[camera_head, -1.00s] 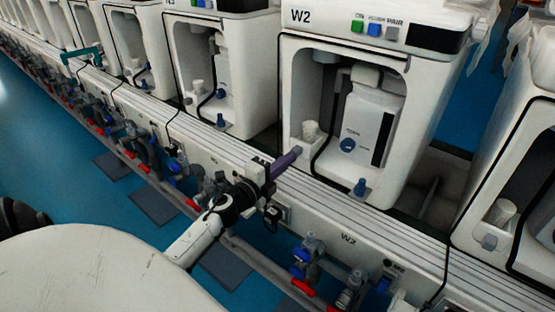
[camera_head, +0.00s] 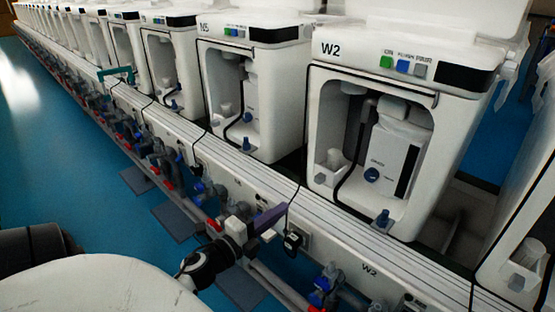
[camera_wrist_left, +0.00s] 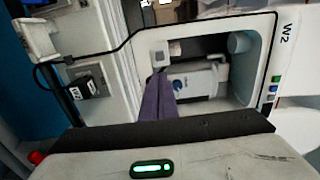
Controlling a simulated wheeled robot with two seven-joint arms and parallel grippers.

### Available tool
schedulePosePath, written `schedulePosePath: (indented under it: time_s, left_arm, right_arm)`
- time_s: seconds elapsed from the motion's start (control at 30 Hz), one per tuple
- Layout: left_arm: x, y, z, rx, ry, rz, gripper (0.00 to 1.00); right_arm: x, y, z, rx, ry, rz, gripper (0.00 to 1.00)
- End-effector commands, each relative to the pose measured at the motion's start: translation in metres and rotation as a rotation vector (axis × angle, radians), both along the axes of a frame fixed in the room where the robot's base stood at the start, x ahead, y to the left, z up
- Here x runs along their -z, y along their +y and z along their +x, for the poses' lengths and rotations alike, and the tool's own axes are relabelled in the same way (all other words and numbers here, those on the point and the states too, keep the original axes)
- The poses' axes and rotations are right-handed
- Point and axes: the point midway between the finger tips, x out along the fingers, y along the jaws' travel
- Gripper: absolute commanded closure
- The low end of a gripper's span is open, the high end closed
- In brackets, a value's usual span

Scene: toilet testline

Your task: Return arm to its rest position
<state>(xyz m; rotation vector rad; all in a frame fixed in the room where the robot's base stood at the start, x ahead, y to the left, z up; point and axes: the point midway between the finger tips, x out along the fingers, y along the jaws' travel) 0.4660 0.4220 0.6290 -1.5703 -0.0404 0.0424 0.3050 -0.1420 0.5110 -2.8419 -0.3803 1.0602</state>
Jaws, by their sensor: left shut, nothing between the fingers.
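My left gripper (camera_head: 272,218) shows in the head view at the lower middle, on the end of my white and black arm. Its purple fingers are closed together with nothing between them. It is in front of the white rail below the W2 machine (camera_head: 402,120), apart from the machine's open recess. In the left wrist view the shut purple fingers (camera_wrist_left: 158,97) point towards the W2 machine (camera_wrist_left: 262,60), which appears turned sideways. My right gripper is not in view.
A long row of white machines stands on a white ledge (camera_head: 330,213). Pipes with red and blue fittings (camera_head: 325,285) run below it. A black plug (camera_head: 293,241) with a cable is on the rail beside my gripper. Blue floor (camera_head: 50,150) at the left is clear.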

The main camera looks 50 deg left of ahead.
Motion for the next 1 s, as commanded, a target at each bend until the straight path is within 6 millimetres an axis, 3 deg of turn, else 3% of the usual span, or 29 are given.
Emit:
schedulePosePath:
  time_s: [0.43, 0.67, 0.77, 1.0]
  left_arm:
    - [-0.004, 0.001, -0.005, -0.038, -0.001, -0.044, 1.00]
    - [-0.003, 0.002, -0.016, -0.295, 0.054, -0.396, 1.00]
    - [0.014, -0.011, -0.031, -0.420, 0.139, -0.604, 1.00]
    - [0.062, -0.081, -0.091, -0.643, 0.456, -0.996, 1.00]
  right_arm:
    - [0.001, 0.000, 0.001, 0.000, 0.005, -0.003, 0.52]
    - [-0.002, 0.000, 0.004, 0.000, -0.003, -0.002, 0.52]
    - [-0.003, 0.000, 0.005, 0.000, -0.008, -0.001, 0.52]
    - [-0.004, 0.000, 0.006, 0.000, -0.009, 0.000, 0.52]
